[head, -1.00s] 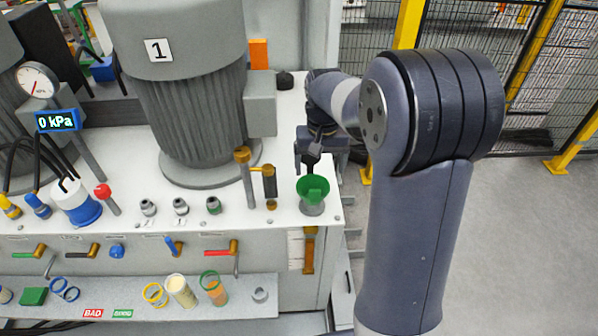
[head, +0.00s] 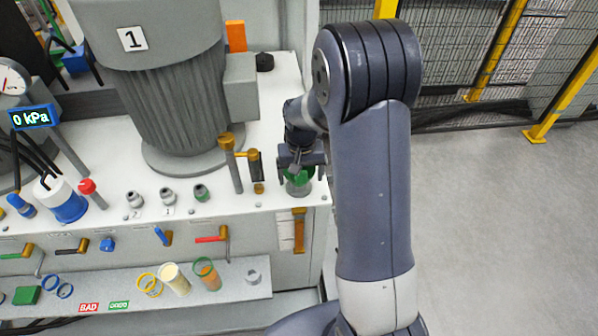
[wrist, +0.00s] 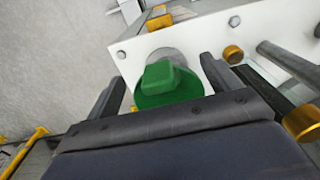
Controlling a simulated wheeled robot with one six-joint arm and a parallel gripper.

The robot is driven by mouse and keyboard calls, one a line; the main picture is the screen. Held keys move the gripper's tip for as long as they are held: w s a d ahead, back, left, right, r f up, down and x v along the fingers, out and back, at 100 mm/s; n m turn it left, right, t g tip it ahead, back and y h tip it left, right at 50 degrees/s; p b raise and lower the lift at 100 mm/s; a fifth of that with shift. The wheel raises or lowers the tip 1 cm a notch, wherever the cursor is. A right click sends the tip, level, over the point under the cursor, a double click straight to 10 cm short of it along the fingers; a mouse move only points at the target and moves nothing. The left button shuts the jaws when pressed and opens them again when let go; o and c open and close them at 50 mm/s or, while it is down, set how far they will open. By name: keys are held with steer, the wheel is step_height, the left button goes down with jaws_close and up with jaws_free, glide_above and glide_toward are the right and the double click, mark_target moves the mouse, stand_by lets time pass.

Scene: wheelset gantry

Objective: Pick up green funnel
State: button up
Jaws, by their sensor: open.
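The green funnel (head: 299,178) sits on a grey round base at the right front corner of the white machine top. My gripper (head: 300,166) is right over it in the head view and hides much of it. In the wrist view the funnel (wrist: 170,84) lies between the two dark fingers of my gripper (wrist: 163,85), with a gap on each side. The fingers are open, and I see no contact with the funnel.
A brass-topped grey post (head: 230,160) and a shorter brass-capped post (head: 256,170) stand just left of the funnel. A large grey motor (head: 180,110) stands behind them. A ledge (head: 235,284) with rings and cups runs along the front. Open floor lies to the right.

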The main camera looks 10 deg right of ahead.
steer(key=c, duration=1.7)
